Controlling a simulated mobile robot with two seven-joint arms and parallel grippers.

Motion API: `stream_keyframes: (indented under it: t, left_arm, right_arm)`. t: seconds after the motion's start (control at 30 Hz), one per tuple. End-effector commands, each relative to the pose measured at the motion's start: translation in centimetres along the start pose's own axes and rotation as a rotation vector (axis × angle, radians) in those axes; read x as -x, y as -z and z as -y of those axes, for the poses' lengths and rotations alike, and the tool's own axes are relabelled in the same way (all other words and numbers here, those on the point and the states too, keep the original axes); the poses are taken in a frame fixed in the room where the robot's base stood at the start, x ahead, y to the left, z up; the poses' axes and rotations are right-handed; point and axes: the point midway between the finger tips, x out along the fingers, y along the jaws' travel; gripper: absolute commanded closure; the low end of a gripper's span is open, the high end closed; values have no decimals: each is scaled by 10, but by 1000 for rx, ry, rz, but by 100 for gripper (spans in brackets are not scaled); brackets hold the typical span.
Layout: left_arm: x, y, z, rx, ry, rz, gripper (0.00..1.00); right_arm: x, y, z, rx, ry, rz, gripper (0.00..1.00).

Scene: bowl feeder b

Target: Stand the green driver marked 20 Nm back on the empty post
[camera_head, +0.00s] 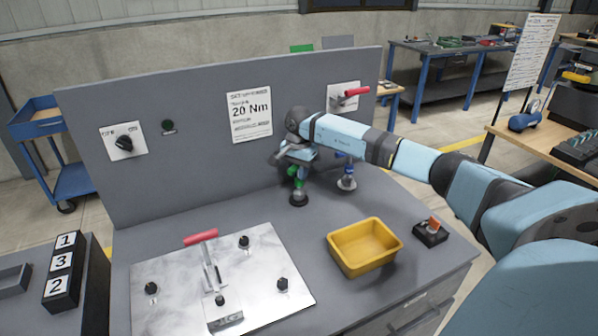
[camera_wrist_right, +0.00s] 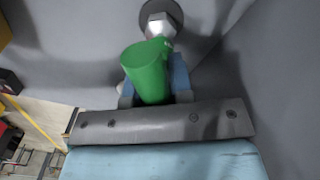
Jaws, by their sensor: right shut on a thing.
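The green driver (camera_head: 295,172) is held by my right gripper (camera_head: 297,160) near the back panel. In the right wrist view the green driver (camera_wrist_right: 146,72) sits between the two fingers of my right gripper (camera_wrist_right: 154,90). A post with a round dark base (camera_head: 299,199) stands just below the driver. Its silver top and base also show in the right wrist view (camera_wrist_right: 161,24), just beyond the driver. I cannot tell whether driver and post touch. The 20 Nm marking on the driver is not readable. My left gripper is not in view.
A second post with a blue driver (camera_head: 347,172) stands close on the right. A yellow bin (camera_head: 364,246) and a metal plate with a red-handled clamp (camera_head: 217,279) are in front. The panel (camera_head: 190,170) with a 20 Nm sheet (camera_head: 250,114) rises close behind.

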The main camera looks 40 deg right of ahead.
Motion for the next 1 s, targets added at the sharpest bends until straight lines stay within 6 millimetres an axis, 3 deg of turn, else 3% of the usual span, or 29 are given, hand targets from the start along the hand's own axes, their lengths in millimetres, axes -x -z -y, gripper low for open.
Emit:
stream_keyframes:
  t: [0.87,0.9,1.0]
  left_arm:
    - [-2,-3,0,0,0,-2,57]
    - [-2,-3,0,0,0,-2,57]
    - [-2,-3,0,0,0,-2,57]
  right_arm:
    - [-5,0,0,0,2,0,100]
    - [-5,0,0,0,2,0,77]
    - [-5,0,0,0,2,0,54]
